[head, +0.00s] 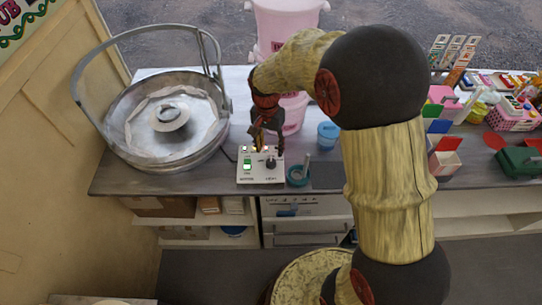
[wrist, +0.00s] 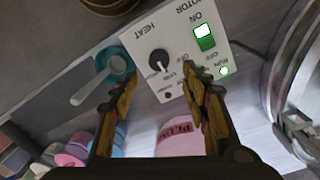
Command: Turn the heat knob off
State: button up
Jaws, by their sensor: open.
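The control box (head: 260,178) is white and stands on the counter, right of the big metal bowl. In the wrist view, the box (wrist: 185,32) shows upside down, with HEAT and MOTOR labels. The black heat knob (wrist: 158,59) has a pale pointer mark toward the lower part of the picture; its exact setting is too small to read. A green motor switch (wrist: 204,37) and a lit green RUN lamp (wrist: 224,71) are beside it. My gripper (wrist: 159,72) is open and empty, its fingers on either side of the knob. In the head view, my gripper (head: 266,143) is over the box.
The metal bowl (head: 124,108) with a raised handle stands left of the box. A teal round container (head: 297,177) is close on the right, with a blue tub (head: 328,135) and a pink bucket (head: 293,112) behind. Colourful boxes fill the counter's right side.

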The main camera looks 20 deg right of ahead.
aim_at(271, 161)
jog(key=f, duration=0.3)
jog(key=f+b, duration=0.1)
jog(key=f, duration=0.3)
jog(key=shift+s+d, duration=0.1)
jog(key=shift+s, duration=0.1)
jog(key=shift+c, duration=0.6)
jog(key=c, duration=1)
